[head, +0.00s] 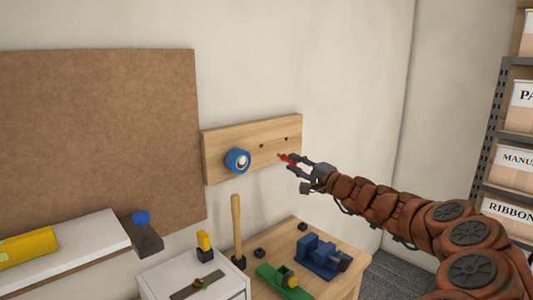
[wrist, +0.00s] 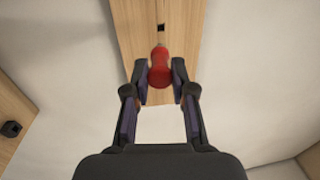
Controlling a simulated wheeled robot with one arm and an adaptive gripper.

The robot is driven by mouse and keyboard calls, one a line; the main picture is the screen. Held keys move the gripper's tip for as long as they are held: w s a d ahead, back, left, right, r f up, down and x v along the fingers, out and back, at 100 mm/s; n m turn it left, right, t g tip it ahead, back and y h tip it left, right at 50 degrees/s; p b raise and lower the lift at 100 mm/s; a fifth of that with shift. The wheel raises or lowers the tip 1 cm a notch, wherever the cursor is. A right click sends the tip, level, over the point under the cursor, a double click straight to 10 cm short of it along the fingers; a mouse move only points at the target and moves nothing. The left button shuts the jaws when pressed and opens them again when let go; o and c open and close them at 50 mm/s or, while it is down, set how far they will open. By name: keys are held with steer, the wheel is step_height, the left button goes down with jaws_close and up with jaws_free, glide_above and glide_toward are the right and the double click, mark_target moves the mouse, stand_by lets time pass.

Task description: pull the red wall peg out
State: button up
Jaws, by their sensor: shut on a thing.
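The red wall peg (head: 290,160) shows in the head view in front of the lower right part of the wooden wall board (head: 222,155). In the wrist view the peg (wrist: 160,66) is between the fingertips, with the board (wrist: 187,25) behind it. My gripper (head: 293,167) is shut on the peg, one finger on each side; it also shows in the wrist view (wrist: 160,72). I cannot tell whether the peg's far end is in the board or clear of it. Dark holes show in the board above the peg.
A blue ring (head: 238,161) hangs on the board's left part. Below stand a wooden table (head: 338,262) with a blue vise (head: 318,252), a green tool (head: 283,282) and an upright wooden handle (head: 237,226). A shelf of boxes (head: 517,160) is at right.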

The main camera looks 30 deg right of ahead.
mark_target(295, 164)
steer(key=shift+b+v, duration=0.95)
steer(key=shift+v, duration=1.8)
steer(key=shift+a, duration=0.1)
